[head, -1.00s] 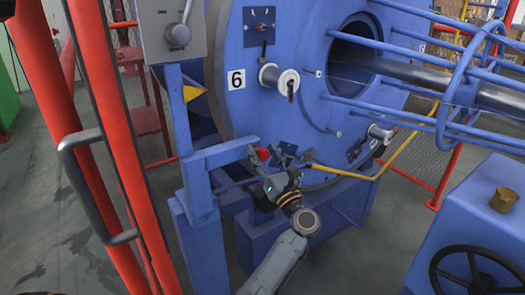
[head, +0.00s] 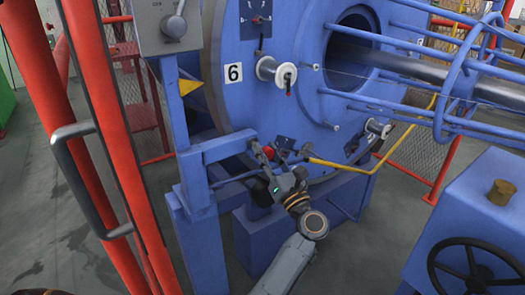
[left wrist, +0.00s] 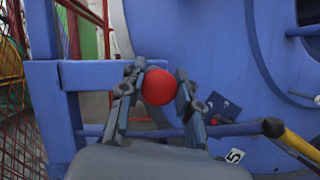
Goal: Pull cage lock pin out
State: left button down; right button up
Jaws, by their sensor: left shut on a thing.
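The cage lock pin shows as a round red knob (head: 268,152) by the end of a blue bracket arm (head: 228,147), low in front of the big blue disc. In the left wrist view the red knob (left wrist: 158,87) sits between the two fingers of my left gripper (left wrist: 160,92). In the head view my left gripper (head: 267,158) is at the knob, shut on it. The pin's shaft is hidden behind the knob, so I cannot tell how deep it sits.
The blue disc (head: 222,100) marked 6 carries white bobbins (head: 277,72). A yellow-and-blue bar (head: 345,166) runs just right of my gripper. A red gate post (head: 105,130) with a grey handle stands left. A blue box with a dark handwheel (head: 472,268) stands right.

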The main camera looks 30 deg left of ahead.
aim_at(269, 149)
pick_arm(q)
jog(key=c, duration=0.9)
grip_release()
jog(key=shift+d, duration=0.25)
notch_tip(269, 149, up, 10)
